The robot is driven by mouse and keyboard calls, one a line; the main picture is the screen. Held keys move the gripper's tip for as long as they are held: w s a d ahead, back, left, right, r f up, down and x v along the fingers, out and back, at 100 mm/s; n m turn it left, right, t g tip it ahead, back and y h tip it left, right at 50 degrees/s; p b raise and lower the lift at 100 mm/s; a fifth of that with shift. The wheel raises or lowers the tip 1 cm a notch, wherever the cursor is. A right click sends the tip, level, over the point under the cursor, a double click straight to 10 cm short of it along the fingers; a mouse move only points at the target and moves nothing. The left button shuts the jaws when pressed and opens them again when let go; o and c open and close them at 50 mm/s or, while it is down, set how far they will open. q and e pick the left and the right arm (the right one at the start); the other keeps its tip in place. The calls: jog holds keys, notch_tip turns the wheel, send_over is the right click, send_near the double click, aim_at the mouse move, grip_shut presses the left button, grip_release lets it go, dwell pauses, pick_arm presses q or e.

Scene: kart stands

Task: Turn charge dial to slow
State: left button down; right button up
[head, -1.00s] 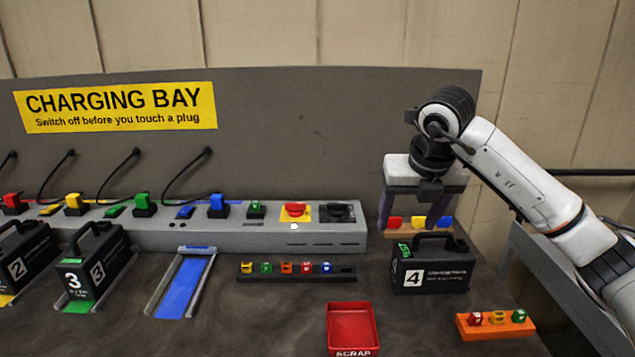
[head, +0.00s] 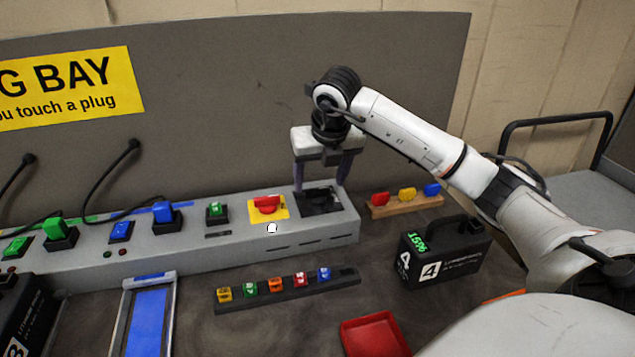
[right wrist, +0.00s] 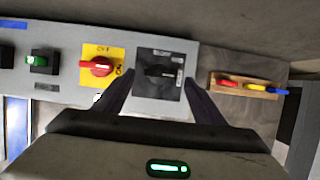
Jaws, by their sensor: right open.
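The charge dial is a black knob on a dark square plate (right wrist: 160,74) at the right end of the grey charging strip. In the head view the dial (head: 318,199) is partly hidden under my right gripper (head: 322,188). My right gripper is open and pointing down, one finger to each side of the dial. In the right wrist view its fingers (right wrist: 159,92) reach toward the plate, with the knob between them and apart from both. The plate's small labels are too blurred to read. My left gripper is not in view.
A red switch on a yellow plate (head: 268,205) sits just left of the dial. A wooden rack with coloured pieces (head: 405,205) stands to the right. Battery 4 (head: 445,252), a black peg strip (head: 290,291) and a red tray (head: 375,336) lie in front.

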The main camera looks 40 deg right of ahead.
aim_at(318, 195)
jog(key=shift+x, duration=1.05)
jog(key=shift+w+f, duration=0.2)
jog(key=shift+f, duration=0.15)
jog(key=c, duration=1.1)
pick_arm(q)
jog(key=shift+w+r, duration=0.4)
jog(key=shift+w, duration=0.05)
pick_arm(e)
jog(key=shift+o, duration=0.2)
jog(key=shift+d, duration=0.1)
